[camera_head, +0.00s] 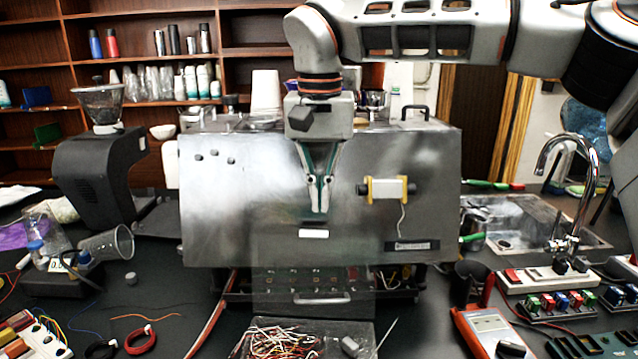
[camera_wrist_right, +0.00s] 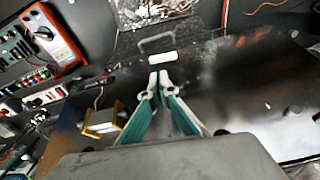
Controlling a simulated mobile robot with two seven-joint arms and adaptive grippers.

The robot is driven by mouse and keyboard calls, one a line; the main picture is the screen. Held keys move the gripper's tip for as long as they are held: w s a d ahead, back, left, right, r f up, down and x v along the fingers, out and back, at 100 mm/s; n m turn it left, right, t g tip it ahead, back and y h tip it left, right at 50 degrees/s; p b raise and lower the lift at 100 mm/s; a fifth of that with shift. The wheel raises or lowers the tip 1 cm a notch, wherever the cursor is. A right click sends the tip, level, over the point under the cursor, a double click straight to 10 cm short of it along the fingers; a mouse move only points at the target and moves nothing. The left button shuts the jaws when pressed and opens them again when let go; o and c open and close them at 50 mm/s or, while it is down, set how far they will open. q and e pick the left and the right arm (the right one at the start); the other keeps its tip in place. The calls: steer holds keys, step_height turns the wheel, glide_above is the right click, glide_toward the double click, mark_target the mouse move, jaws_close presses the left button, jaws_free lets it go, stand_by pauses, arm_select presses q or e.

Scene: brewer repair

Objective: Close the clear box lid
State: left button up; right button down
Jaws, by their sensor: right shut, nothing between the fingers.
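The clear box (camera_head: 375,335) stands on the dark bench at the bottom middle of the head view, with many coloured wires inside. Its transparent lid (camera_head: 270,295) stands raised at the box's far side, open, with a pale handle (camera_head: 322,299) across it. The handle also shows in the right wrist view (camera_wrist_right: 155,43). My right gripper (camera_head: 318,208) points down in front of the brewer's metal panel, above the lid. Its fingers are together and empty. It shows in the right wrist view (camera_wrist_right: 159,76) too. My left gripper is not in view.
The brewer's metal panel (camera_head: 230,215) stands behind the gripper, with a small white piece (camera_head: 314,234) below the fingertips and a yellow-ended part (camera_head: 388,189) at right. A grinder (camera_head: 95,170) stands left. A red multimeter (camera_head: 490,330) lies right of the box.

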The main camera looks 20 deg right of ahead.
mark_target(320, 217)
step_height(320, 217, down, 4)
steer(key=shift+w+f+b, duration=0.15)
steer(key=shift+f+b, duration=0.05)
steer(key=shift+b, duration=0.1)
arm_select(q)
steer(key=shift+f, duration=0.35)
